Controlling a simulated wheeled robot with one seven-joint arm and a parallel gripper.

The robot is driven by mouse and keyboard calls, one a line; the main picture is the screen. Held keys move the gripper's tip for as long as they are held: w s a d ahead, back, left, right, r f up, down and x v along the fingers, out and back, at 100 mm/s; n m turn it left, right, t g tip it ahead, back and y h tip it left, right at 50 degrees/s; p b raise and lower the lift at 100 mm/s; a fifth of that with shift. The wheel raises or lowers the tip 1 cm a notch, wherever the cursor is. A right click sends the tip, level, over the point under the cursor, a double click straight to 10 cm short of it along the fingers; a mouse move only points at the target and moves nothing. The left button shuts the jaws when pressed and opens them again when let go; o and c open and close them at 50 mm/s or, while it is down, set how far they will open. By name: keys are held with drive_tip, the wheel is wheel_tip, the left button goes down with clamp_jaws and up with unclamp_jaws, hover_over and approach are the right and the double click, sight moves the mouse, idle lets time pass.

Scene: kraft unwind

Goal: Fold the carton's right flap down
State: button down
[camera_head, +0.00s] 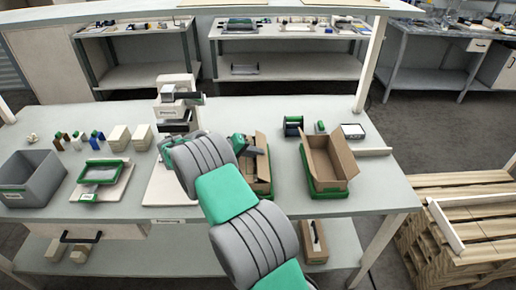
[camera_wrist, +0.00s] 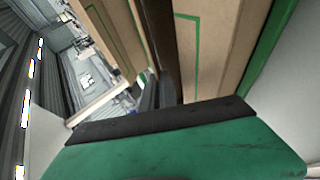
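An open brown carton (camera_head: 260,179) stands on the workbench in the head view, partly hidden behind my arm. My gripper (camera_head: 252,151) is at this carton's upper left part; I cannot tell whether it touches. In the wrist view, brown cardboard panels (camera_wrist: 210,45) with green lines fill the upper middle, very close. A green and black part of my gripper covers the bottom there. Its fingertips are not clear, so its opening cannot be told. A second open carton (camera_head: 318,168) stands to the right in a green-edged base, with its right flap (camera_head: 343,157) raised and leaning outward.
A black and green dispenser (camera_head: 293,126) and a small framed panel (camera_head: 353,131) stand behind the right carton. A pale bar (camera_head: 362,152) lies right of the right carton.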

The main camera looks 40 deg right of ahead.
drive_tip(key=shift+f+h, duration=0.1)
drive_tip(key=shift+h, duration=0.2)
drive_tip(key=c, duration=2.1)
unclamp_jaws()
drive_tip(key=o, duration=0.5)
drive_tip(key=shift+c, duration=0.2)
